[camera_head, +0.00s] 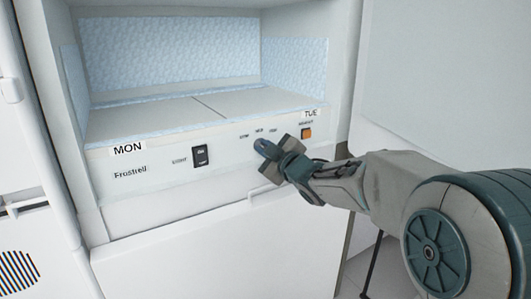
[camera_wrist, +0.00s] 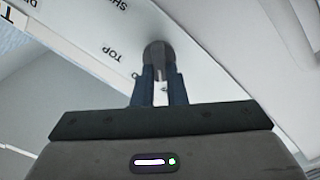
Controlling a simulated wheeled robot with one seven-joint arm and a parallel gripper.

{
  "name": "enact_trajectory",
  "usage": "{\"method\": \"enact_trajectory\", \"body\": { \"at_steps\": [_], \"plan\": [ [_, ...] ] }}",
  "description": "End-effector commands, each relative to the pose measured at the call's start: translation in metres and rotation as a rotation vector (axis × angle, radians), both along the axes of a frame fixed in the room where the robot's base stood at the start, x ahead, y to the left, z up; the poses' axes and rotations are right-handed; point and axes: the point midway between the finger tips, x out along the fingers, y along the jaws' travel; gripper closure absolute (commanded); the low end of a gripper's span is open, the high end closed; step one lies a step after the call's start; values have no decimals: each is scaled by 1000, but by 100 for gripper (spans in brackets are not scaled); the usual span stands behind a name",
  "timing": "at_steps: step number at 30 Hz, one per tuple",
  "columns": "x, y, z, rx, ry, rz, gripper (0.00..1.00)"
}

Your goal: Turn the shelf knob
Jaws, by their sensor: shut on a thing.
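The shelf knob (camera_wrist: 158,54) is a dark grey round knob on the white panel, at the upper middle of the wrist view. My gripper (camera_wrist: 160,72) is shut on it, with one blue finger on each side. In the head view, my gripper (camera_head: 266,149) reaches in from the right to the panel below the shelf. In the wrist view, a "TOP" label is printed to the left of the knob. I cannot tell the knob's pointer setting.
The white front panel (camera_head: 230,168) carries a black rocker switch (camera_head: 200,156) left of my gripper and an orange switch (camera_head: 306,133) right of it. Above is an open, empty compartment with a light blue lining (camera_head: 170,50). A white door or drawer front (camera_head: 215,250) lies below.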

Motion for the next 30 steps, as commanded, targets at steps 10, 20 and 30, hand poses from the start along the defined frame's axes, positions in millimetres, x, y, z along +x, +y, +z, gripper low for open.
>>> {"method": "enact_trajectory", "body": {
  "at_steps": [10, 20, 30],
  "plan": [
    [0, 0, -1, -13, -5, 0, 100],
    [0, 0, -1, -12, -6, -1, 66],
    [-10, -8, 2, -12, -7, -2, 66]
  ]
}}
